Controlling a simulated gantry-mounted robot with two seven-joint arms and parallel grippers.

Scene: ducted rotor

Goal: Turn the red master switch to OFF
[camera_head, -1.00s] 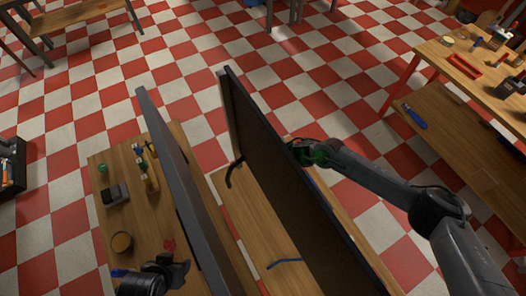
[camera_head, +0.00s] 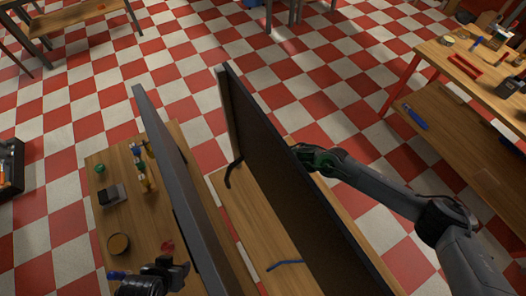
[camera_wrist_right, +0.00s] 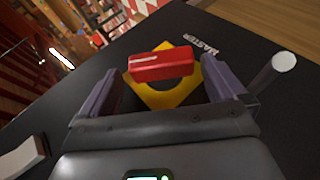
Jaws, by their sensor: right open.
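The red master switch handle (camera_wrist_right: 160,65) sits on a yellow plate (camera_wrist_right: 163,94) on the black panel (camera_wrist_right: 240,45), under a white "MASTER" label (camera_wrist_right: 201,44). My right gripper (camera_wrist_right: 163,85) is open, with one finger on each side of the yellow plate and the red handle between or just beyond the fingertips. I cannot tell whether they touch it. In the head view my right arm (camera_head: 385,190) reaches the right side of the tall dark panel (camera_head: 285,170), and the switch is hidden. My left gripper (camera_head: 165,275) is at the bottom left; its jaws are unclear.
A second thin panel (camera_head: 180,190) stands parallel on the left. The left bench (camera_head: 130,215) holds a round tin (camera_head: 118,244) and small items. A workbench (camera_head: 480,70) stands right.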

